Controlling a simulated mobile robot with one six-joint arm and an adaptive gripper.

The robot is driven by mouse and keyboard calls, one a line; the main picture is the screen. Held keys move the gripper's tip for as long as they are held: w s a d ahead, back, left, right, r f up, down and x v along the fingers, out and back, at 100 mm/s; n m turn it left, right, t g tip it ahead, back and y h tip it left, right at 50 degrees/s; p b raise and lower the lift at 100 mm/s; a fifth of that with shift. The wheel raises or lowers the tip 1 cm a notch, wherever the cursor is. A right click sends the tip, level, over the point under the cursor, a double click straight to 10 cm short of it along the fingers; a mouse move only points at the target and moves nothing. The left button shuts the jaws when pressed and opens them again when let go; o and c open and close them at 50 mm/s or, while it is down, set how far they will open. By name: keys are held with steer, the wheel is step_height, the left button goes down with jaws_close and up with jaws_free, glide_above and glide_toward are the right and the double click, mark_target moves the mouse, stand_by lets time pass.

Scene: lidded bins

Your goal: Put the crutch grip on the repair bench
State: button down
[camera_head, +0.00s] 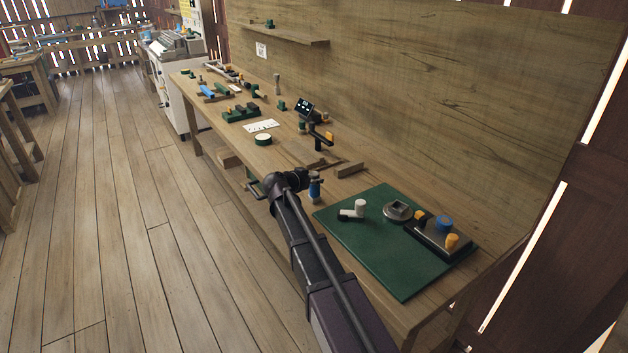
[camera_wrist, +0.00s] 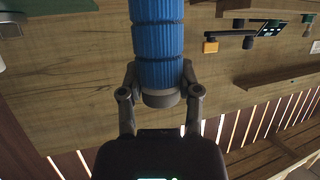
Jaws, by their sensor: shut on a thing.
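The crutch grip appears to be the blue ribbed cylinder with a grey end (camera_wrist: 157,40), large in the wrist view. It also shows in the head view as a small blue piece (camera_head: 315,188), upright at the front edge of the bench. My gripper (camera_wrist: 162,97) is shut on its grey end, one finger on each side. In the head view my dark wrist partly hides the fingers. The long wooden bench (camera_head: 285,150) runs along the wall. I cannot tell whether the grip touches the bench top.
A green mat (camera_head: 375,262) at the near end bears a white-and-black piece (camera_head: 357,209), a grey round part (camera_head: 398,211) and a dark block with orange and blue knobs (camera_head: 440,237). A small display (camera_head: 305,106) and several parts stand farther along. Bare wood lies between.

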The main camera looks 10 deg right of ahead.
steer(key=shift+c, duration=1.5)
jaws_free()
steer(key=shift+r+p, duration=0.2)
steer(key=shift+p, duration=0.1)
steer(key=p+v, duration=0.4)
steer(key=v, duration=0.8)
steer(key=shift+f, duration=0.15)
